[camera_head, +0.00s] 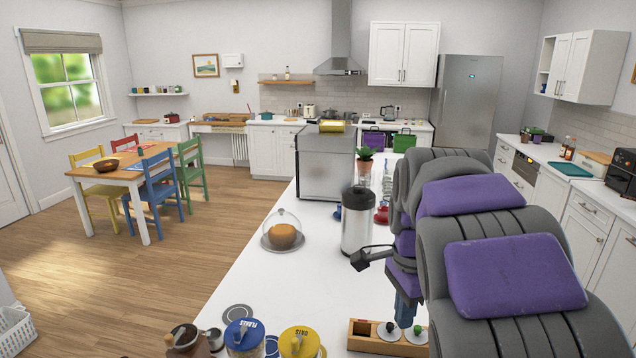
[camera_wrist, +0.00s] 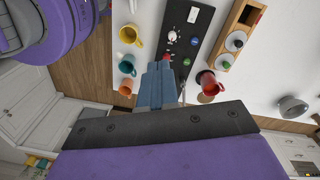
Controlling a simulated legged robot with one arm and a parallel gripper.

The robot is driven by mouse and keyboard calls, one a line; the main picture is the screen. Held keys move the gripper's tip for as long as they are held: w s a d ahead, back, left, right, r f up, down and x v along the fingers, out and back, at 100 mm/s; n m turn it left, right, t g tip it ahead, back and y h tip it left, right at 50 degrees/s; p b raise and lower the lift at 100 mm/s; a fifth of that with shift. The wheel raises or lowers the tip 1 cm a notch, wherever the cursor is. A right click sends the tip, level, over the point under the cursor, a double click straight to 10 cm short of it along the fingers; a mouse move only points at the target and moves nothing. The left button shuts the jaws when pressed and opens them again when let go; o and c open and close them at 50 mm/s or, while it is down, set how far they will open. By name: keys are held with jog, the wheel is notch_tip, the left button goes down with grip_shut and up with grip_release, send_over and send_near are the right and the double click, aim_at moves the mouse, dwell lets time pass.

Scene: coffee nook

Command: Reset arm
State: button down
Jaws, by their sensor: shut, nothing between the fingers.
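My arm reaches over the white counter (camera_head: 221,289) from the right in the head view. My gripper (camera_head: 404,314) points down above the counter, behind a wooden holder in that view. In the wrist view its blue-grey fingers (camera_wrist: 160,70) are together with nothing between them.
The wooden holder (camera_head: 360,342) carries round white-and-dark pieces. A steel flask (camera_head: 356,222), a domed cake (camera_head: 284,236) and a metal machine (camera_head: 324,170) stand farther back. A blue-lidded canister (camera_head: 244,337) and yellow-lidded canister (camera_head: 299,343) stand at the front. The counter's left-middle stretch is clear.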

jog(key=s+f+n, duration=0.4)
jog(key=s+n, duration=0.1)
jog(key=s, duration=0.4)
jog(key=s+a+f+n+g, duration=0.1)
jog(key=s+f+n, duration=0.2)
jog(key=s, duration=0.7)
jog(key=s+a+f+n, duration=0.1)
jog(key=s+f+n, duration=0.3)
jog(key=s+n, duration=0.3)
jog(key=s, duration=0.3)
jog(key=shift+f+n, duration=0.35)
jog(key=shift+n, duration=0.05)
jog(key=shift+a, duration=0.15)
